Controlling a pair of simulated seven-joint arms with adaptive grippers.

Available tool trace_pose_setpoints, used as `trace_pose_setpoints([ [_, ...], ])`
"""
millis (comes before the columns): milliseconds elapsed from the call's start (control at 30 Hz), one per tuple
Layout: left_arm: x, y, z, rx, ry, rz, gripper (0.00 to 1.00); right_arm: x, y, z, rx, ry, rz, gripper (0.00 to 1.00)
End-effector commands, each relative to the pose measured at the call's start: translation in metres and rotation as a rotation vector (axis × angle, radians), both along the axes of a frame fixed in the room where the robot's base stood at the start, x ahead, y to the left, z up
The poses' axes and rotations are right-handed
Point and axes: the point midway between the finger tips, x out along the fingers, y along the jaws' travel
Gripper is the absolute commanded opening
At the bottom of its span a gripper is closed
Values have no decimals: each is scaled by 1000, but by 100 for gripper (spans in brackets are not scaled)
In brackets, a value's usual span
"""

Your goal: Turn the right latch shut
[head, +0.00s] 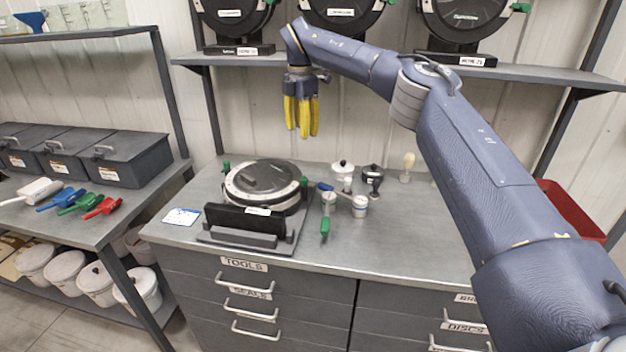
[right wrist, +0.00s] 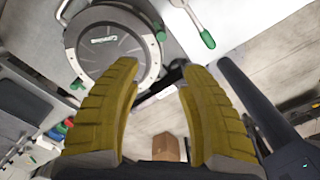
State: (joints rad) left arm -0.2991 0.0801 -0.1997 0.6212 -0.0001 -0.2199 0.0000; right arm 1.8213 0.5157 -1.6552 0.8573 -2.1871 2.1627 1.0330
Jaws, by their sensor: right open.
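The seed meter (head: 263,182) is a round black disc housing with a pale rim, lying on a dark stand on the grey bench. Its green right latch (head: 304,181) sticks out at the rim's right side; another green latch (head: 226,168) is at the left. I cannot tell how far either latch is turned. My left gripper is not in view.
A shelf (head: 400,70) with more meters is behind the gripper. A red bin (head: 572,212) is at right. The front right bench is clear.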

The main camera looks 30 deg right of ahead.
Motion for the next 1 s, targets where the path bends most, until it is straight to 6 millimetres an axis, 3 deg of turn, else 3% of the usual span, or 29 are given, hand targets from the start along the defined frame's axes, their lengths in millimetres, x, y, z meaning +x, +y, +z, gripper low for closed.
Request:
trace_pose_setpoints([
  [233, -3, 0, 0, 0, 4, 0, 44, -3, -3, -22, 0, 8, -9, 42],
  [700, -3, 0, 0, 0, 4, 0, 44, -2, -2, -107, 1, 6, -7, 42],
  [1000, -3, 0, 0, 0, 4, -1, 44, -2, -2, -151, 0, 5, -8, 42],
])
